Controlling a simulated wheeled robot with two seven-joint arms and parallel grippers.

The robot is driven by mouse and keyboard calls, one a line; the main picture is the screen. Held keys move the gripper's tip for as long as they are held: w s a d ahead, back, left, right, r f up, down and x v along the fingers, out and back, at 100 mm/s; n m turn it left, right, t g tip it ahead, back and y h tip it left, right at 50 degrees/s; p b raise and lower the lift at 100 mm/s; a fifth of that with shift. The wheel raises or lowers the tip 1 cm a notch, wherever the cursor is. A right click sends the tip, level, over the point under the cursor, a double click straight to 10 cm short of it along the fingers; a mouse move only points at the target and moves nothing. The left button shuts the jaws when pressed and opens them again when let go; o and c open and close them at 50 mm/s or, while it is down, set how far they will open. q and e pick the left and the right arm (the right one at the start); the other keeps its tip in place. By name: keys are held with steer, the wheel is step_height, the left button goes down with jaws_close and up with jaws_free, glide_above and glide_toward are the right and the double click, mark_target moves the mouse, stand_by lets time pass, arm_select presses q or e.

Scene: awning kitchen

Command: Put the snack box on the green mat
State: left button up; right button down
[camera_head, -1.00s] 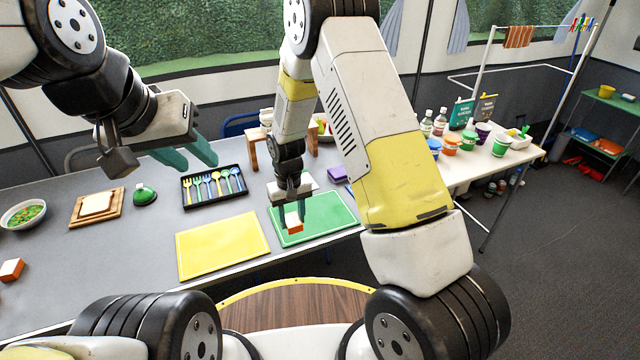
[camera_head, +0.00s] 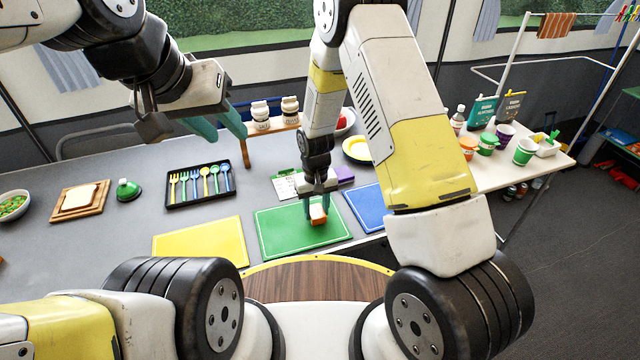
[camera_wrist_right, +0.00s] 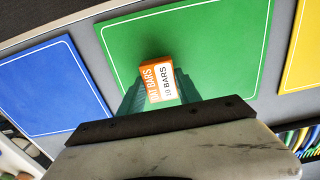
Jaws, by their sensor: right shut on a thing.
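The snack box is a small orange and white box (camera_head: 319,214), its "BARS" label showing in the right wrist view (camera_wrist_right: 160,83). My right gripper (camera_head: 316,207) is shut on it; its green fingers flank the box in the right wrist view (camera_wrist_right: 158,96). The box is over the green mat (camera_head: 278,232), inside the mat's outline. Whether its underside touches the mat I cannot tell. The green mat also fills the middle of the right wrist view (camera_wrist_right: 215,50). My left gripper (camera_head: 222,132) is open and empty, above the table's back left.
A yellow mat (camera_head: 203,243) lies left of the green one and a blue mat (camera_head: 368,208) right. Behind are a cutlery tray (camera_head: 201,203), a white checked card (camera_head: 284,186) and a wooden stand (camera_head: 268,128) with jars. A bread board (camera_head: 80,201) is at the left.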

steer(key=shift+f, duration=0.45)
steer(key=shift+f, duration=0.15)
steer(key=c, duration=0.8)
jaws_free()
steer(key=shift+c, duration=0.2)
